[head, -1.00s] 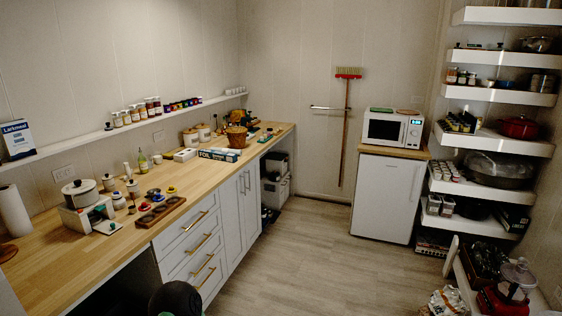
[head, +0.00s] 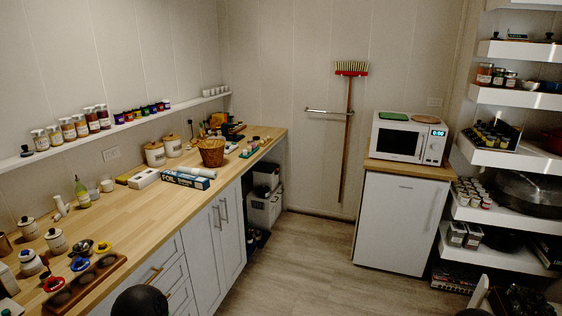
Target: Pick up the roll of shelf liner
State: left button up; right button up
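A white roll (head: 197,172), which looks like the shelf liner, lies on the wooden counter (head: 133,205) along the left wall. It lies just behind the blue and white foil box (head: 186,180), which hides part of its lower side. I cannot read any label on it. Neither of my grippers is in view.
A wicker basket (head: 211,153) stands behind the roll. A white box (head: 144,178) lies to its left, and two lidded canisters (head: 163,151) stand behind. Small jars and a dark wooden tray (head: 85,285) fill the near counter. The floor (head: 310,260) is open in the middle.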

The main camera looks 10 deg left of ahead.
aim_at(204, 173)
jog(key=i, duration=2)
